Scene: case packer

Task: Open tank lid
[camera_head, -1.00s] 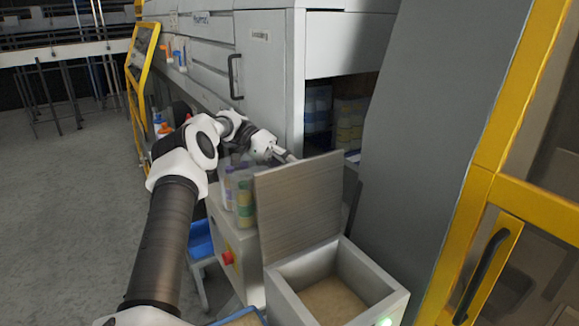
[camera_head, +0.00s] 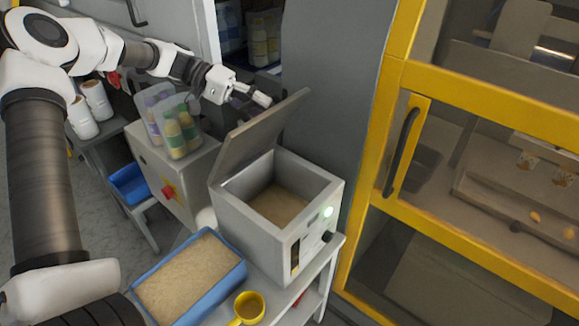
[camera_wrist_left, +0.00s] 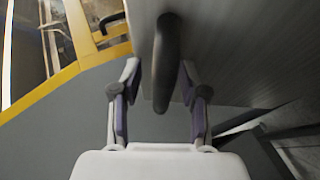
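The tank (camera_head: 240,228) is a grey metal box with a brownish fill inside. Its lid (camera_head: 248,138) stands raised on the left side of the opening, leaning outward. My left gripper (camera_head: 256,98) is at the lid's outer face near its top edge. In the left wrist view the dark lid handle (camera_wrist_left: 165,65) lies between the fingers of my left gripper (camera_wrist_left: 158,82). The fingers are spread, with a gap visible beside the handle. The lid's grey surface (camera_wrist_left: 235,45) fills the upper right there. My right gripper is not in view.
A blue tray (camera_head: 190,278) of brownish grains and a yellow scoop (camera_head: 249,306) lie in front of the tank. A clear bin of bottles (camera_head: 174,128) stands left of the lid. A yellow-framed door (camera_head: 385,150) rises to the right.

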